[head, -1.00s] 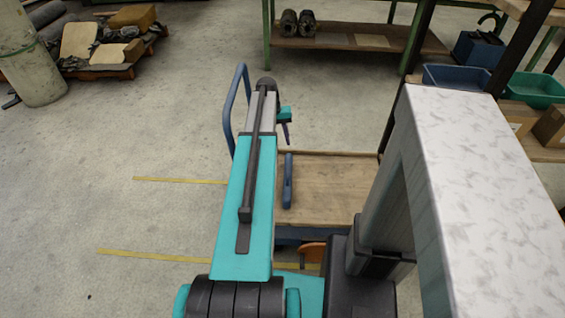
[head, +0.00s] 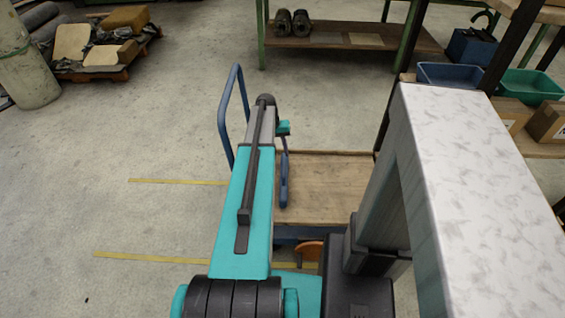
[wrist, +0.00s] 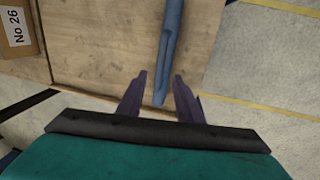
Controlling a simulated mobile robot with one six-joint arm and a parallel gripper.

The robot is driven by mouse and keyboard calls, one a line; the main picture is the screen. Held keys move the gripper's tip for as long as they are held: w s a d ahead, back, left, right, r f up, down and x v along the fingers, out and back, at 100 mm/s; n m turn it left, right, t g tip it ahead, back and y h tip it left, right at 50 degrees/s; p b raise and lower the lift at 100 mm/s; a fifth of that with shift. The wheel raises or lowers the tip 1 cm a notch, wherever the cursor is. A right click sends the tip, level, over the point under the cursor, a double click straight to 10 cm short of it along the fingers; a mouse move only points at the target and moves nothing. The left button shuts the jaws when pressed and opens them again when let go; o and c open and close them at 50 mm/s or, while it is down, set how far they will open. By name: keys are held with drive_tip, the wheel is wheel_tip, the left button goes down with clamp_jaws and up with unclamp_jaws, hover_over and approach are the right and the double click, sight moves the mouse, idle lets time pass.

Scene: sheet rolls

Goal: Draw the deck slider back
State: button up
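In the wrist view the blue bar (wrist: 170,45) runs from the top edge down to a rounded end between my dark fingers. My gripper (wrist: 159,92) is open, one finger on each side of the bar's near end, with a gap showing on both sides. In the head view my gripper (head: 286,143) is at the bar's far end. I cannot tell whether the fingers are down at the bar's height.
The cart's blue push handle (head: 222,125) rises at its left. A pale-topped grey structure (head: 480,170) stands close on the right. A box labelled No 26 (wrist: 18,35) shows at the upper left of the wrist view. Open floor lies left of the cart.

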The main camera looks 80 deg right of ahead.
sight(284, 165)
drive_tip(key=shift+s+d+f, duration=0.1)
drive_tip(key=shift+s+f, duration=0.15)
drive_tip(key=shift+f, duration=0.9)
drive_tip(key=shift+s+a+f, duration=0.1)
drive_tip(key=shift+s+f, duration=0.1)
drive_tip(key=shift+f, duration=0.95)
drive_tip(key=shift+s+d+f, duration=0.1)
drive_tip(key=shift+s+f, duration=0.15)
drive_tip(key=shift+f, duration=0.9)
clamp_jaws()
